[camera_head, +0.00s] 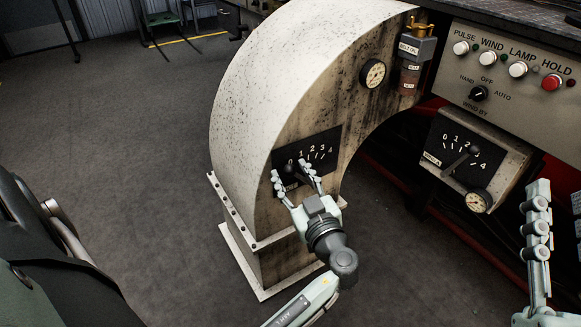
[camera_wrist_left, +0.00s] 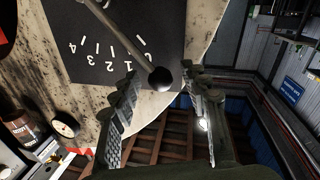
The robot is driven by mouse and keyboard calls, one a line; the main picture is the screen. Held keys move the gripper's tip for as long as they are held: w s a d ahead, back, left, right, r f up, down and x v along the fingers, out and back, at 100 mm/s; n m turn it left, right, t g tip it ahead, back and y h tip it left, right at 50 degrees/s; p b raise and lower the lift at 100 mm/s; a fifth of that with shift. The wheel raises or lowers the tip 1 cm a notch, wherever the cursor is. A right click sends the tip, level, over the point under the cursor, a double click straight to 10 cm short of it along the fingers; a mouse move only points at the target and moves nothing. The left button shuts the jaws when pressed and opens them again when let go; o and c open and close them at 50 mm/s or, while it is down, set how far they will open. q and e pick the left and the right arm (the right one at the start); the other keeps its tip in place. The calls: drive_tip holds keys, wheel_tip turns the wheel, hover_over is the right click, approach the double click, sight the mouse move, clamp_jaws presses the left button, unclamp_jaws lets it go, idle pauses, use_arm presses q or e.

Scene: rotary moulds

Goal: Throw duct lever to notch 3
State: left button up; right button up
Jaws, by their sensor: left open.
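The duct lever stands on a black plate (camera_head: 322,150) marked 0 to 4, on the face of the large curved duct. Its dark knob (camera_head: 290,168) is near the low-number end, partly hidden by my fingers in the head view. In the left wrist view the knob (camera_wrist_left: 160,78) hangs on a grey shaft (camera_wrist_left: 128,40) that crosses near the 0 and 1 marks; I cannot tell the exact notch. My left gripper (camera_head: 294,176) is open, its fingers either side of the knob without visible grip. My right gripper (camera_head: 537,215) is at the right edge, seen side-on.
A second numbered plate with its own lever (camera_head: 460,158) and gauge (camera_head: 478,201) is right of the duct. Above it is a button panel (camera_head: 510,75). A gauge (camera_head: 373,74) and a small bottle fitting (camera_head: 411,65) are on the upper duct. Open floor (camera_head: 120,150) lies left.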

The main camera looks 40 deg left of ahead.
idle(0.3)
use_arm(q)
clamp_jaws()
idle(0.3)
